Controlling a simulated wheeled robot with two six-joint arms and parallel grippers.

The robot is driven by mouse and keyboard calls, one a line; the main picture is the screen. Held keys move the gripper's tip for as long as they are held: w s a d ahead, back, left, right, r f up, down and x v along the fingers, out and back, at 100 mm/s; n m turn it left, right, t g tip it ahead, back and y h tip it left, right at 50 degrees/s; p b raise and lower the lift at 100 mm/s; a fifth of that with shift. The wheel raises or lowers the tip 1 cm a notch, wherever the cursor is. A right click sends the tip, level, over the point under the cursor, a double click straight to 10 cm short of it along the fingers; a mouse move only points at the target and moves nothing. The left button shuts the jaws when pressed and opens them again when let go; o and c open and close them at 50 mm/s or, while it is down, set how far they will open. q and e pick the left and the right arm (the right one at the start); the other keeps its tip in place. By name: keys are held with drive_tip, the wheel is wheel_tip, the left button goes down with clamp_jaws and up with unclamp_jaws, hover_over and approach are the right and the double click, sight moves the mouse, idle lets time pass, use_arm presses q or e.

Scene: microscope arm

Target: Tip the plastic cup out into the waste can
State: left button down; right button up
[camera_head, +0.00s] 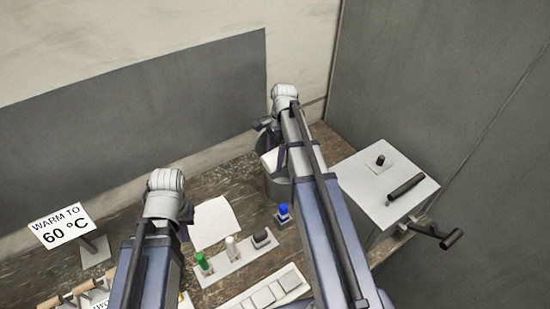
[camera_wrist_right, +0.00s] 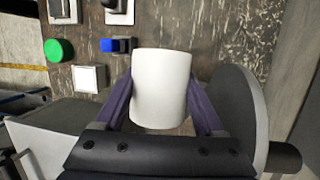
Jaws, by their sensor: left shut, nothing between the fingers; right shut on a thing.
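The white plastic cup (camera_wrist_right: 160,88) sits between the two purple fingers of my right gripper (camera_wrist_right: 162,105) in the right wrist view, and the gripper is shut on it. In the head view, my right gripper (camera_head: 272,138) is at the grey waste can (camera_head: 277,187), partly hidden by my right arm. A pale patch at the can's mouth may be the cup; its tilt and contents cannot be made out. My left gripper (camera_head: 184,231) is shut and empty near a white sheet, mostly hidden behind its own arm.
A white sheet (camera_head: 212,222) lies on the wooden bench.

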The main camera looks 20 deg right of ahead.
drive_tip(key=shift+w+d+f+y+b, duration=0.1)
drive_tip(key=shift+d+f+y+b, duration=0.1)
drive_tip(key=shift+y+b, duration=0.6)
drive_tip(key=shift+a+r+y, duration=0.15)
drive_tip(key=shift+r+y, duration=0.05)
drive_tip(key=shift+y, duration=0.7)
